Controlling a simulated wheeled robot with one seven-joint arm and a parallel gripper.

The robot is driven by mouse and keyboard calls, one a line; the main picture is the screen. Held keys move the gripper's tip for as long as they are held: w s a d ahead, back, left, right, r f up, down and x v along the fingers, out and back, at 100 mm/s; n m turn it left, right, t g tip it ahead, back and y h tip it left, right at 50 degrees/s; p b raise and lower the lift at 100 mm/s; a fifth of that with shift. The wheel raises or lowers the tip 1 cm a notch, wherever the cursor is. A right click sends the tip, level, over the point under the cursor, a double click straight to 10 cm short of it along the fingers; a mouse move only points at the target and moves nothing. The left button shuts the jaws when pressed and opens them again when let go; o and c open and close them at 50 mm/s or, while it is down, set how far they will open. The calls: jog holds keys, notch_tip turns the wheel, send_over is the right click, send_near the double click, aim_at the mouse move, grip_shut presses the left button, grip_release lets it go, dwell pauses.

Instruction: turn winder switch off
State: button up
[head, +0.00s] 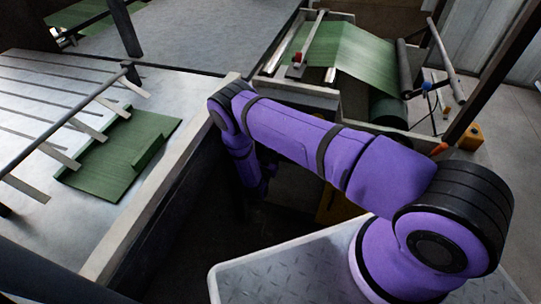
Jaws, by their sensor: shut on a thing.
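I cannot make out a winder switch for certain in the head view. My arm reaches left across the middle, bends at its far end and goes down into the dark gap beside the slatted table. My gripper is out of view, hidden below or behind the arm's last visible links. A winder-like machine (350,52) with a green woven sheet stands at the back right. It has a small red part (297,58) on its left side and a small blue part (427,86) near its right rollers.
A pale table (50,85) with slots and a bar with flat fingers holds a folded green sack (105,165) at left. A yellow box (471,137) sits on the floor at right. Another yellow thing (335,208) shows partly below my arm. The gap there is dark.

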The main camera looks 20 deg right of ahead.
jog(key=shift+s, duration=0.1)
dwell(0.3)
jog(key=o, duration=0.6)
jog(key=shift+c, duration=0.2)
jog(key=v, duration=1)
jog(key=shift+s+a, duration=0.25)
jog(key=shift+s, duration=0.05)
jog(key=shift+s+f, duration=0.1)
